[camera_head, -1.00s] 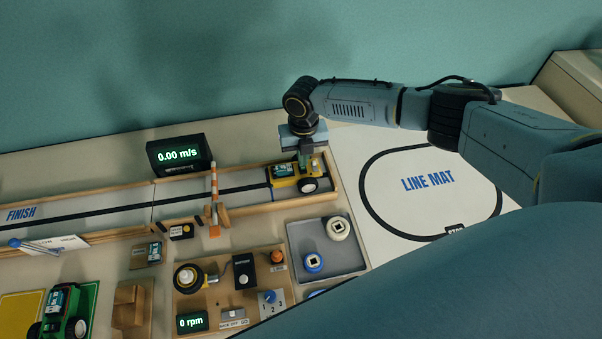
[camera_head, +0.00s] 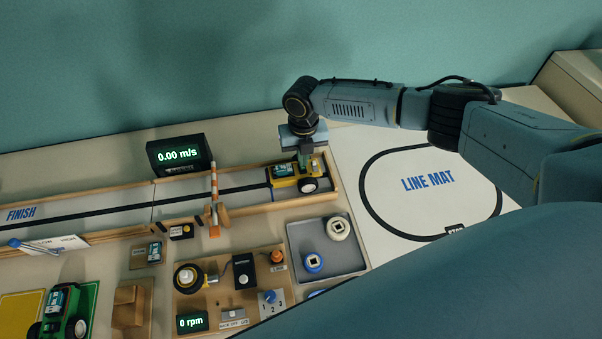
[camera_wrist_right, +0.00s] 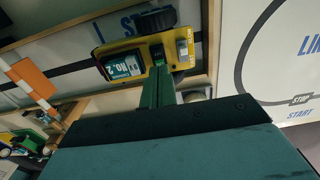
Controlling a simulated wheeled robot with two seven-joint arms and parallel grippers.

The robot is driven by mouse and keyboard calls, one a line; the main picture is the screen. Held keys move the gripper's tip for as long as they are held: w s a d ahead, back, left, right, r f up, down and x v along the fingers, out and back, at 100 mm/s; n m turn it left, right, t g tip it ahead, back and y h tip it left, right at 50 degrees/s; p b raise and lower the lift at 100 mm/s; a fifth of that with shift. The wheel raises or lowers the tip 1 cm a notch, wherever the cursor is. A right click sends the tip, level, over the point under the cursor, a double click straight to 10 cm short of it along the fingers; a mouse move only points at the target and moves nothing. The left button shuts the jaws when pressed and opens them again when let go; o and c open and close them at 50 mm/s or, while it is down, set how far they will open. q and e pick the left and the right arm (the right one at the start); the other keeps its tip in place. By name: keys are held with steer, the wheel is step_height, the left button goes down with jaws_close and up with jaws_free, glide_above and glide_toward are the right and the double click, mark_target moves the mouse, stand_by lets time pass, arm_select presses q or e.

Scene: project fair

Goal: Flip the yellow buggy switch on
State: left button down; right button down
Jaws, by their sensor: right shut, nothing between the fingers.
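The yellow buggy (camera_head: 283,185) stands at the right end of the walled track in the head view, a dark wheel with a pale hub on its near side. In the right wrist view the yellow buggy (camera_wrist_right: 144,48) shows a green-and-white label reading "No. 2" and a small grey part at its right end. My right gripper (camera_head: 304,158) is above the buggy's right end, pointing down, shut and empty. In the wrist view its fingertips (camera_wrist_right: 160,72) reach the buggy's edge by a small green spot; I cannot tell whether they touch. My left gripper is out of view.
An orange-and-white striped gate post (camera_head: 214,195) stands across the track left of the buggy. A speed display (camera_head: 180,155) reads 0.00 m/s behind the track. A grey tray (camera_head: 335,262) with wheels lies in front, and the line mat (camera_head: 425,195) lies right.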

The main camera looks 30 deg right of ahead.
steer(key=shift+f+b, duration=0.75)
steer(key=shift+f, duration=0.25)
stand_by(0.5)
step_height(320, 180, up, 7)
steer(key=p, duration=0.6)
stand_by(0.5)
